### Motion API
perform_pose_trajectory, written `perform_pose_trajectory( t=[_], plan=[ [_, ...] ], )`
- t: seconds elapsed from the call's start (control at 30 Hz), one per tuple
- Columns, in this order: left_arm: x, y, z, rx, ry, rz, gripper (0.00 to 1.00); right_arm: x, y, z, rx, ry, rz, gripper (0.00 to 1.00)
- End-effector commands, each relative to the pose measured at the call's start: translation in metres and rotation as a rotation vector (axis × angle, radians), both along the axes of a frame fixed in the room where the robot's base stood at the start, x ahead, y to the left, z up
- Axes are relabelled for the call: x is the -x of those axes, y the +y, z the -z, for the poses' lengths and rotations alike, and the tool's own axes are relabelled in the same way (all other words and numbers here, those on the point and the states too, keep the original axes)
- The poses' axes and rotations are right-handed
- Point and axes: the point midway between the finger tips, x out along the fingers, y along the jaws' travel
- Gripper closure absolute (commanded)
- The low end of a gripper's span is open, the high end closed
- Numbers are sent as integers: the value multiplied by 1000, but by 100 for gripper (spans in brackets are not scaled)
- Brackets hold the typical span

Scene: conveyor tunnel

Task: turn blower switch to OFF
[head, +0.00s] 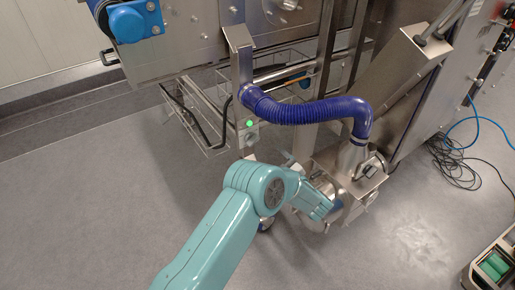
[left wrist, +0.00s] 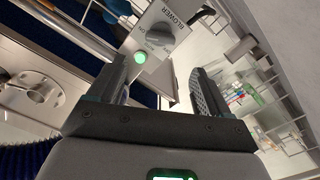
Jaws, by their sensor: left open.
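A lit green lamp (left wrist: 140,57) sits beside the knob on the same box. In the head view the switch box (head: 249,137) is small, with the green lamp (head: 250,124) lit. My left gripper (head: 320,206) is to the lower right of the box in the head view. In the left wrist view its jaws (left wrist: 158,70) are open and empty, with the knob beyond the fingertips, apart from them. My right gripper is not in view.
A blue corrugated hose (head: 310,110) curves above my left arm to a metal blower unit (head: 350,170). A wire basket (head: 205,125) hangs left of the switch box. Cables (head: 455,160) lie at right. The floor at left is clear.

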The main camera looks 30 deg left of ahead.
Motion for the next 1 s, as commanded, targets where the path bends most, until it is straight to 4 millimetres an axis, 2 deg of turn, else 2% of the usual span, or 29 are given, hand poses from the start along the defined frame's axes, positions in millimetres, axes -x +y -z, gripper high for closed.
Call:
perform_pose_trajectory(
  t=[0.03, 0.2, 0.4, 0.8, 0.97, 1.0],
  plan=[
    [-4, 13, 3, 0, -2, -5, 21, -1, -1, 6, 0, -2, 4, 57],
    [-20, 47, 3, 1, -2, -2, 21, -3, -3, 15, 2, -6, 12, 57],
    [-31, 73, 2, 0, -1, 0, 21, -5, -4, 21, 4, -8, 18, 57],
    [-34, 80, 0, 0, 0, 2, 21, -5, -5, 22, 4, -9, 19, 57],
    [-34, 80, 0, 0, 0, 2, 73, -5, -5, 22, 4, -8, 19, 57],
    [-34, 80, 0, 0, 0, 2, 78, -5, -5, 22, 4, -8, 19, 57]
  ],
)
